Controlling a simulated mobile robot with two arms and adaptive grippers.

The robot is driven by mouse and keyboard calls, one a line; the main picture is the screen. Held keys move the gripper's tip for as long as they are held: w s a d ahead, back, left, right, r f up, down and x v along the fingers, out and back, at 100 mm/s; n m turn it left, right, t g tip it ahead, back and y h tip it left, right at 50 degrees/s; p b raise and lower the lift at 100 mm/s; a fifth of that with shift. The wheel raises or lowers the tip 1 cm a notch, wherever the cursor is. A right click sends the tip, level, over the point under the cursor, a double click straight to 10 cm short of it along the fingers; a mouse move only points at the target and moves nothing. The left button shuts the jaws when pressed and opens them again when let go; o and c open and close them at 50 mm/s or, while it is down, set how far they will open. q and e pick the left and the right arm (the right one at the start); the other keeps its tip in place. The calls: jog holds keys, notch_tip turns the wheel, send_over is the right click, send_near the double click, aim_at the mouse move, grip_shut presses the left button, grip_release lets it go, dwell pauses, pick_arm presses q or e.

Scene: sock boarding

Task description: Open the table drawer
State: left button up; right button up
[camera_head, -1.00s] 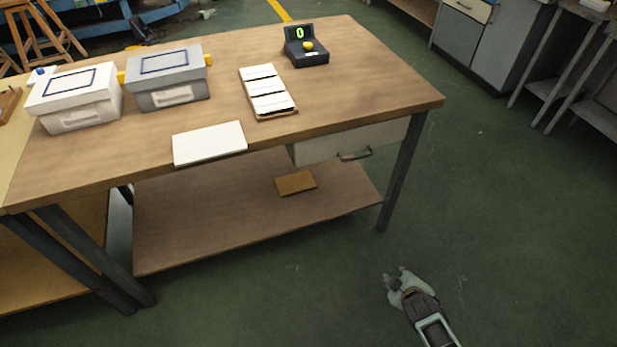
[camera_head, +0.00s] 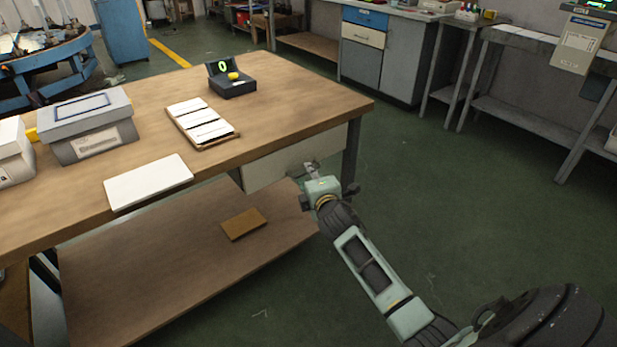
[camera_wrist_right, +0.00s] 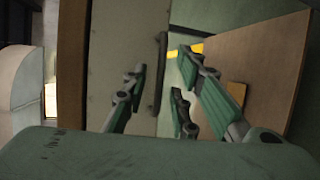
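The table drawer (camera_head: 275,168) is a light grey front under the right end of the wooden table (camera_head: 290,97). It looks closed. My right gripper (camera_head: 313,169) is close to the right part of the drawer front and hides the handle in the head view. In the right wrist view, the drawer front (camera_wrist_right: 120,62) faces the camera, with its dark bar handle (camera_wrist_right: 160,76) upright in the picture. The right gripper (camera_wrist_right: 161,80) is open, its fingers on both sides of the handle in the picture. Contact cannot be told. My left gripper is not in view.
On the table are a grey lidded box (camera_head: 92,122), a white board (camera_head: 148,182), a tray of white strips (camera_head: 202,122) and a black scale (camera_head: 232,83). A brown block (camera_head: 244,224) lies on the lower shelf. The green floor (camera_head: 450,185) on the right is clear.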

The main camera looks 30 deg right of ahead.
jog(key=shift+w+d+f, duration=0.1)
jog(key=shift+w+d, duration=0.1)
jog(key=shift+w, duration=0.25)
jog(key=shift+c, duration=0.4)
grip_shut()
